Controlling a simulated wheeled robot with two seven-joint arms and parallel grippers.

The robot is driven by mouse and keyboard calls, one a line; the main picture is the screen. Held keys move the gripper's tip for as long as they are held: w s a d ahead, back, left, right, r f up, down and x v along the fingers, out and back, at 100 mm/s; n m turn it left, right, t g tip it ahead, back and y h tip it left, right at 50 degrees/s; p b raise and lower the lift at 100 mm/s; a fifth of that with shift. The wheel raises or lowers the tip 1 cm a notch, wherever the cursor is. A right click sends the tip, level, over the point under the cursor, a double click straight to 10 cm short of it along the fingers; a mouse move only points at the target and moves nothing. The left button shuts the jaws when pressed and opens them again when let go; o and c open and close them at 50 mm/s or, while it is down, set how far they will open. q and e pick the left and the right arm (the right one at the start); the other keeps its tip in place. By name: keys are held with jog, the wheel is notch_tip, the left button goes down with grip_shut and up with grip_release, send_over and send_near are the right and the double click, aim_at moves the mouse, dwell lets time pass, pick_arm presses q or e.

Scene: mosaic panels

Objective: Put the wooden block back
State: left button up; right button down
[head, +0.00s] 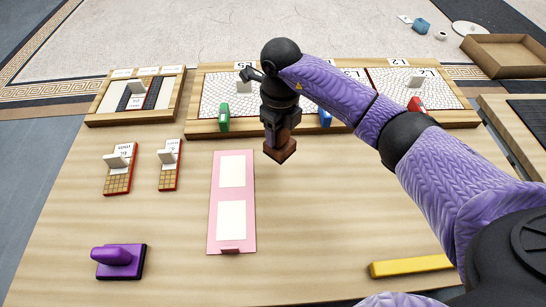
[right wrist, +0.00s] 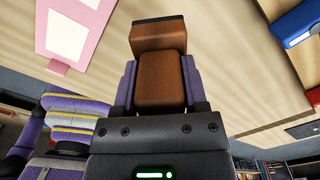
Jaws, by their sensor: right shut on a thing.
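The wooden block (head: 281,147) is brown and is held in my right gripper (head: 281,128), which points down over the middle of the table. In the right wrist view the block (right wrist: 160,78) sits between the two purple-sided fingers of the right gripper (right wrist: 160,95), with a wider end beyond the fingertips. The block appears to be held above the table, right of the pink panel. My left gripper is not in view.
A pink panel (head: 214,202) with two white rectangles lies left of the block. Framed mosaic boards (head: 190,127) stand behind. Small tile holders (head: 119,182), a purple-handled tool (head: 120,262) and a yellow bar (head: 411,265) lie around. The table's front middle is clear.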

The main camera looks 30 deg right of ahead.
aim_at(278, 151)
notch_tip(278, 151, down, 7)
jog(key=b, duration=0.3)
jog(key=shift+r, duration=0.25)
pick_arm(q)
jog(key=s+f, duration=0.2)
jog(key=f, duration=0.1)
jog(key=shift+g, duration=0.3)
pick_arm(e)
jog(key=shift+f, duration=0.1)
jog(key=c, duration=0.6)
grip_release()
jog(key=shift+f, duration=0.1)
jog(key=o, duration=0.5)
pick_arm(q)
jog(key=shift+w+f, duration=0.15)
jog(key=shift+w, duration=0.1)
